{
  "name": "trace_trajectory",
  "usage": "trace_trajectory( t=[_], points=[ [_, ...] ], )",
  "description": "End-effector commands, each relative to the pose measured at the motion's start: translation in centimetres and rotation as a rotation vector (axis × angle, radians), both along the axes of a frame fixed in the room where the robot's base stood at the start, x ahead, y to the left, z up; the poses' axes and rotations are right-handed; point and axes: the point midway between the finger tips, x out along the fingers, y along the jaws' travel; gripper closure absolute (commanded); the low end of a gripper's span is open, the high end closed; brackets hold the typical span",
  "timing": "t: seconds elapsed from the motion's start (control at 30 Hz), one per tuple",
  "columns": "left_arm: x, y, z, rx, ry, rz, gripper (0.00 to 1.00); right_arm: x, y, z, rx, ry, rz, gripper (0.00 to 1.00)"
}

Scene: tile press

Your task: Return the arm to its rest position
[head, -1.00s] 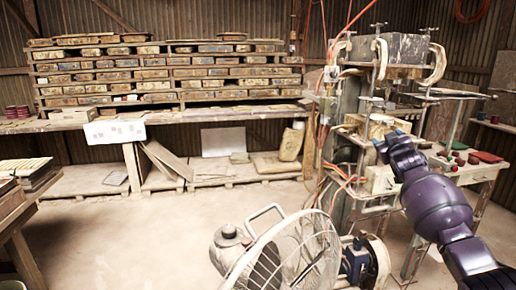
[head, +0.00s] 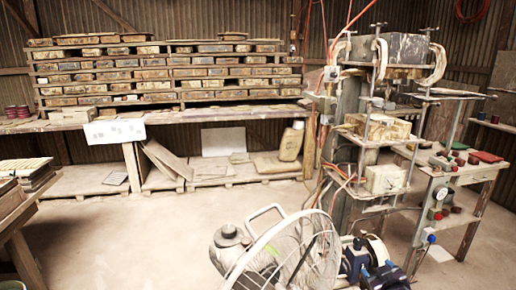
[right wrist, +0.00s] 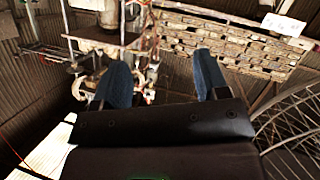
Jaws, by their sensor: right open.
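My right gripper (head: 377,268) is low at the bottom edge of the head view, to the right of the fan. A wooden mould (head: 378,128) sits on the press's platform. My left gripper is not in view.
A caged fan (head: 285,255) stands close to the left of my right gripper. A side table (head: 470,174) with small red and dark pieces is at the right. A shelf of stacked moulds (head: 170,73) lines the back wall. The floor (head: 150,235) at left centre is clear.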

Motion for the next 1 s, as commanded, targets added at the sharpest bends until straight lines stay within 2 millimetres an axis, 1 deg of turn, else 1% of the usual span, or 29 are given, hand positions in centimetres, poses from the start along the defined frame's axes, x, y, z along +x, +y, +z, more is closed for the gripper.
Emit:
trace_trajectory(
  t=[0.03,0.07,0.1,0.17,0.2,0.27,0.3,0.43,0.6,0.7,0.8,0.9,1.0],
  points=[
    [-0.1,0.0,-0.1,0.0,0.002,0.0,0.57,-2.4,0.5,-1.8,0.015,0.023,0.002,0.32],
    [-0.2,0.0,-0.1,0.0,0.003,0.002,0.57,-3.6,0.8,-2.6,0.023,0.034,0.003,0.32],
    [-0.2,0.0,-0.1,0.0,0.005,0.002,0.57,-5.2,1.2,-3.7,0.034,0.049,0.004,0.32],
    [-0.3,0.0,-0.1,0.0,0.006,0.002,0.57,-7.7,1.8,-5.1,0.05,0.069,0.005,0.32],
    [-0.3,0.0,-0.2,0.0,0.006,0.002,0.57,-9.4,2.2,-5.9,0.061,0.083,0.004,0.32],
    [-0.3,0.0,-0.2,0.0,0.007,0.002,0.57,-11.9,2.8,-7.0,0.079,0.102,0.002,0.32],
    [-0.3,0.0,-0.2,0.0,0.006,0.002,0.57,-13.6,3.1,-7.7,0.092,0.115,-0.001,0.32],
    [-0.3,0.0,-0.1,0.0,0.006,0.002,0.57,-19.0,4.3,-9.3,0.131,0.156,-0.013,0.32],
    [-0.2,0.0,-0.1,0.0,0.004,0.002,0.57,-25.9,5.7,-10.3,0.183,0.203,-0.038,0.32],
    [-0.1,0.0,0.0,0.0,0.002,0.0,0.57,-29.3,6.3,-10.4,0.21,0.226,-0.057,0.32],
    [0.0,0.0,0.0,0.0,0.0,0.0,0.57,-31.7,6.8,-10.2,0.229,0.241,-0.071,0.32],
    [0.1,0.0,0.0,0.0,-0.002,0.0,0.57,-33.2,7.1,-10.0,0.241,0.251,-0.082,0.32],
    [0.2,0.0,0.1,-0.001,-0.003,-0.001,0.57,-33.9,7.2,-9.9,0.247,0.255,-0.087,0.32]
  ],
)
